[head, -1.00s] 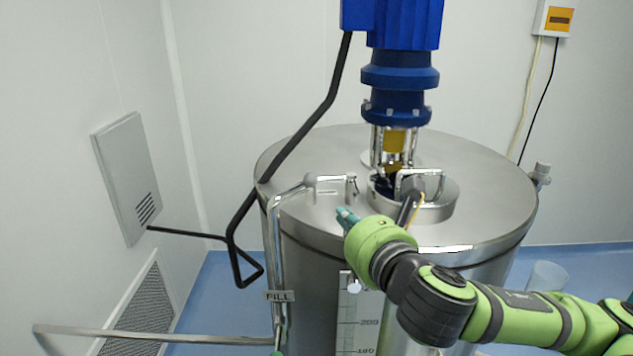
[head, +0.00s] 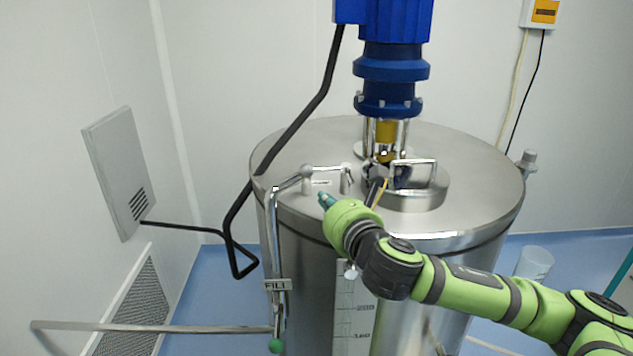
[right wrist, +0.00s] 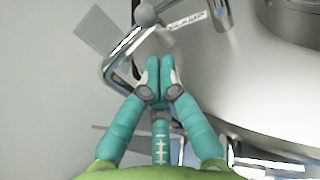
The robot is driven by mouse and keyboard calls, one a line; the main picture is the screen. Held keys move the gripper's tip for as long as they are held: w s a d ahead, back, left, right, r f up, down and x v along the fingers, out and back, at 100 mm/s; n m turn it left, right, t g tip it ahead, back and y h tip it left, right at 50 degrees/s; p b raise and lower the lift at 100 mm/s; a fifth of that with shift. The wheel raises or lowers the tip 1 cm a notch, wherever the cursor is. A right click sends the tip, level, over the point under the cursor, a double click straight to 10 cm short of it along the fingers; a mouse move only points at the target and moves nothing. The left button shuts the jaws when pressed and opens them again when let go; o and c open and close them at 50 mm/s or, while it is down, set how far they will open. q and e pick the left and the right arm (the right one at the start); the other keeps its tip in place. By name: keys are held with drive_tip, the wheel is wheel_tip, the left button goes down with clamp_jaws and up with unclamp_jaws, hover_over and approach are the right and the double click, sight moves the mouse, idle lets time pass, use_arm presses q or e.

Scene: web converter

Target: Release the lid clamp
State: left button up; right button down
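A silver bracket (head: 347,179) stands on the tank lid (head: 300,205), beside a small label plate (head: 319,183) too small to read. It looks like the lid clamp, but I cannot be sure. It joins a thin bar ending in a ball (head: 306,172). In the right wrist view the label (right wrist: 186,20) and bracket (right wrist: 220,14) lie at the top, past the fingertips. My right gripper (head: 325,201) is above the lid's near left part, just below the label in the head view. In the wrist view its teal fingertips (right wrist: 160,78) meet, with nothing visible between them. My left gripper is out of view.
A blue motor (head: 390,70) stands behind.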

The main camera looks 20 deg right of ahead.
sight(310, 176)
drive_tip(key=w+p, duration=0.1)
drive_tip(key=w, duration=0.3)
drive_tip(key=w+p, duration=0.1)
drive_tip(key=shift+w+a+r+p, duration=0.1)
drive_tip(key=shift+w+r+p, duration=0.2)
drive_tip(key=shift+w, duration=0.1)
drive_tip(key=shift+w, duration=0.1)
drive_tip(key=shift+w+a+r+m+h, duration=0.1)
drive_tip(key=shift+w+m+h, duration=0.3)
drive_tip(key=shift+w+h, duration=0.3)
drive_tip(key=shift+r, duration=0.1)
